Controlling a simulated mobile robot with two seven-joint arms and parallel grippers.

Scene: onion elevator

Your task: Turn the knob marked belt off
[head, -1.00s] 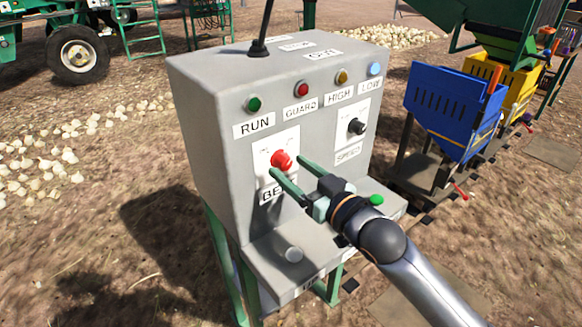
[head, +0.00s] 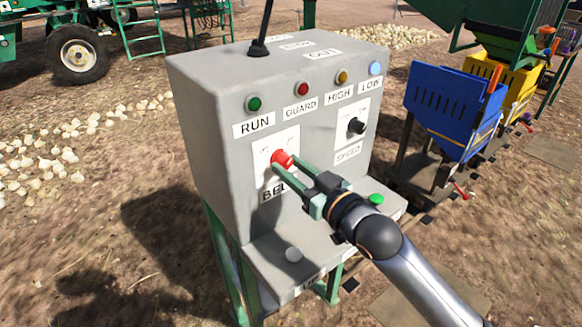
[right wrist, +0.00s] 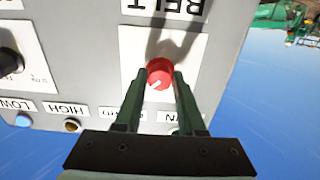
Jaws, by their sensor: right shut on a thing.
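The red belt knob (head: 281,159) sits on a white plate on the front of the grey control box (head: 210,130), above the BELT label (head: 275,191). My right gripper (head: 285,172) reaches in from the lower right, with its green fingers closed around the knob. In the right wrist view the red knob (right wrist: 159,73) sits between the two fingertips (right wrist: 160,84), and a white pointer mark shows on its face. That view is upside down, with the BELT label above the knob. My left gripper is not in view.
A black speed knob (head: 356,126) is to the right on the same face. Green, red, amber and blue lamps line the top. A green button (head: 376,199) and a pale button (head: 293,254) are on the lower ledge. A blue bin (head: 440,115) stands to the right.

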